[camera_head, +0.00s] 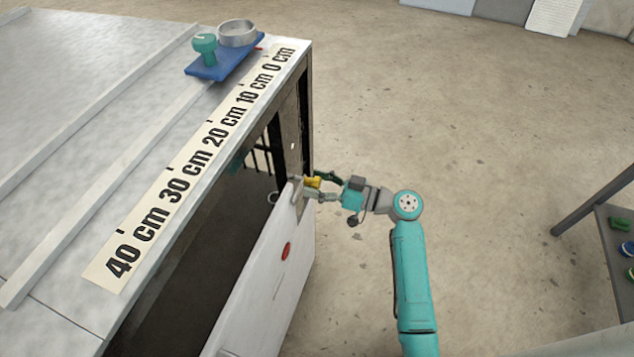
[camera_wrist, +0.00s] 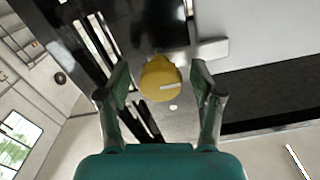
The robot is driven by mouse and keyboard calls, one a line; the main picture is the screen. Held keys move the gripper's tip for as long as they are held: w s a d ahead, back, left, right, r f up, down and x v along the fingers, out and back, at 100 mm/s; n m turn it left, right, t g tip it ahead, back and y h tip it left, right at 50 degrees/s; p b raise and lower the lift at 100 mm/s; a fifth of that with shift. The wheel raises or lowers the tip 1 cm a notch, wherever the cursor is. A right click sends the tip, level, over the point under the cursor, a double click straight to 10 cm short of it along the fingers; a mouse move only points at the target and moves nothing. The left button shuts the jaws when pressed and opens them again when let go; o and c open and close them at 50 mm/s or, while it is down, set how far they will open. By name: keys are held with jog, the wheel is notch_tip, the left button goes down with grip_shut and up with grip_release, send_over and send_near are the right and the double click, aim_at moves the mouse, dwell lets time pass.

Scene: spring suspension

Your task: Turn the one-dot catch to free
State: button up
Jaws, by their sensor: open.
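A yellow round knob (camera_wrist: 160,80) with a white line mark sits between my open fingers in the wrist view, with visible gaps on both sides. A single pale dot (camera_wrist: 173,107) shows on the dark metal just below the knob, so I take it for the one-dot catch. In the head view the yellow knob (camera_head: 313,182) is at the upper end of the white door panel, by the cabinet's post. My gripper (camera_head: 314,187) reaches it from the right, its fingers on either side. Whether they touch the knob is too small to tell in the head view.
The white door panel (camera_head: 268,290) stands beside the cabinet's dark opening and bears a red oval. On the cabinet top are a printed centimetre scale (camera_head: 190,165) and a blue plate (camera_head: 215,68) with a teal knob and metal ring.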

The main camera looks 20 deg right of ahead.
grip_shut()
jog(key=shift+m, duration=0.3)
jog(key=m, duration=0.3)
jog(key=shift+m, duration=0.3)
jog(key=m, duration=0.4)
jog(key=shift+m, duration=0.3)
jog(key=m, duration=0.9)
